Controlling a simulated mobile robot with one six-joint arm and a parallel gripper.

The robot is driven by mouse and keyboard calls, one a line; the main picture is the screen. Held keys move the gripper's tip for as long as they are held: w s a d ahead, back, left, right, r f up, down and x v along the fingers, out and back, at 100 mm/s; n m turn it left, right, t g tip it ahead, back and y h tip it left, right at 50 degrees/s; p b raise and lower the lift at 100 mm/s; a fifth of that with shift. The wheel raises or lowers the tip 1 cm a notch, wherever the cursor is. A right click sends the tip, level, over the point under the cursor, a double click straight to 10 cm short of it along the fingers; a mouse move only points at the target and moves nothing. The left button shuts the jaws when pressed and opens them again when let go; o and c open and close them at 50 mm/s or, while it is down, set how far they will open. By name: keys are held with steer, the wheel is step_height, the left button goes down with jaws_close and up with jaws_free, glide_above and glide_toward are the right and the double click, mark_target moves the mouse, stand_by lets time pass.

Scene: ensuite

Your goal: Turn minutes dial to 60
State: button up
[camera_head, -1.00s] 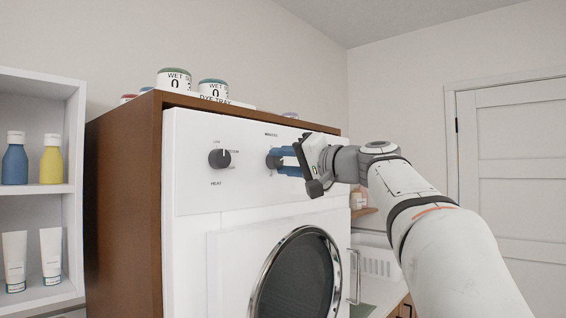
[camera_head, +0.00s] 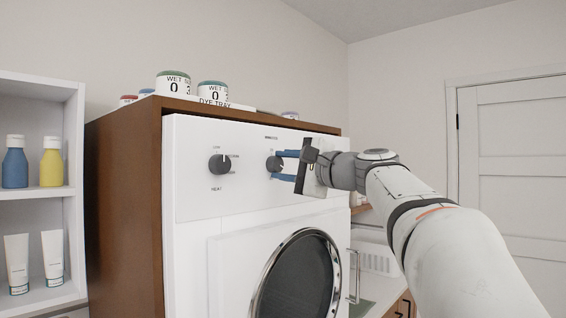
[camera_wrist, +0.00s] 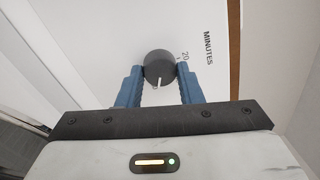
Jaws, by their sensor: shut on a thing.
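The minutes dial (camera_head: 273,163) is a dark round knob on the white front panel of the machine, right of a similar heat dial (camera_head: 219,164). In the wrist view the dial (camera_wrist: 159,64) sits between my two blue fingers, its white pointer mark facing the bottom of the picture. A "20" (camera_wrist: 185,56) and the word "MINUTES" (camera_wrist: 208,48) are printed to its right there; other numbers are hidden or too small to read. My gripper (camera_head: 280,165) is shut on the dial, one finger above and one below in the head view. It also shows in the wrist view (camera_wrist: 160,72).
The machine's round door (camera_head: 298,275) is below the panel. A brown wooden cabinet (camera_head: 125,190) surrounds the machine, with jars (camera_head: 173,84) on top. A white shelf with bottles (camera_head: 52,162) stands left. A white basket (camera_head: 375,258) sits right, behind my arm.

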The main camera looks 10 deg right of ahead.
steer(key=shift+f+m, duration=0.2)
steer(key=shift+m, duration=0.3)
steer(key=o, duration=1)
steer(key=shift+r, duration=0.1)
steer(key=shift+s, duration=0.1)
steer(key=b+v, duration=0.1)
steer(key=v, duration=0.6)
steer(key=shift+s+d+b, duration=0.25)
steer(key=shift+s+b, duration=0.05)
